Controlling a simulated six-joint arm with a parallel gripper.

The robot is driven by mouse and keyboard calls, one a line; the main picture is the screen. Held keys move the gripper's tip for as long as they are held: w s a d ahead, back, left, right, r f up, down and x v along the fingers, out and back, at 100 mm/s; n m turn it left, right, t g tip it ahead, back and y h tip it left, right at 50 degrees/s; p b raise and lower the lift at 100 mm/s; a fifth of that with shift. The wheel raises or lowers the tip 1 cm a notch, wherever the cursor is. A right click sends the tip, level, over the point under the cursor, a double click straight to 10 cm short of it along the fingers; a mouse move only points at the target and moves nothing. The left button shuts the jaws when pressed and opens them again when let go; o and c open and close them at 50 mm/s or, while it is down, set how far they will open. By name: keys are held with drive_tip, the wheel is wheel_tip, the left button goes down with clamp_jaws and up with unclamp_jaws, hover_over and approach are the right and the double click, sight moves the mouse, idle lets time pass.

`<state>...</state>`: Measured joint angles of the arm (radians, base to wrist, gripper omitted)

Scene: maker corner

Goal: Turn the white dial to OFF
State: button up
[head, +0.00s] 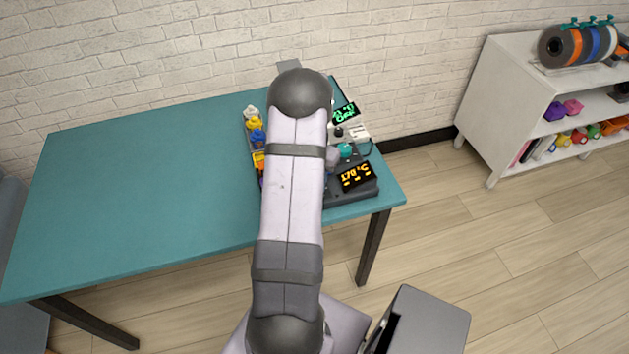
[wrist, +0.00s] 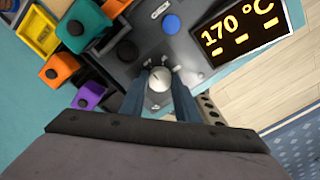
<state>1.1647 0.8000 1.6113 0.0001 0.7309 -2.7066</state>
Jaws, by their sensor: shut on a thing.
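The white dial (wrist: 160,80) sits on a dark grey panel (wrist: 124,68) in the wrist view. My gripper (wrist: 159,84) has one blue-grey finger on each side of the dial and is shut on it. Small light marks show on the panel around the dial's far side, too small to read. A dark display (wrist: 240,32) beside the dial reads 170 °C in orange. The same display shows in the head view (head: 357,177). In the head view my arm hides the dial and gripper.
Yellow, orange and purple boxes (wrist: 83,97) stand left of the panel. The teal table (head: 140,190) is clear on its left. A white shelf (head: 495,100) stands at right.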

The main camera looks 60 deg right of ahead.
drive_tip(key=shift+r+n, duration=0.1)
drive_tip(key=shift+n, duration=0.2)
drive_tip(key=o, duration=1)
drive_tip(key=shift+o, duration=0.2)
drive_tip(key=shift+r+b, duration=0.85)
drive_tip(key=shift+r, duration=2.8)
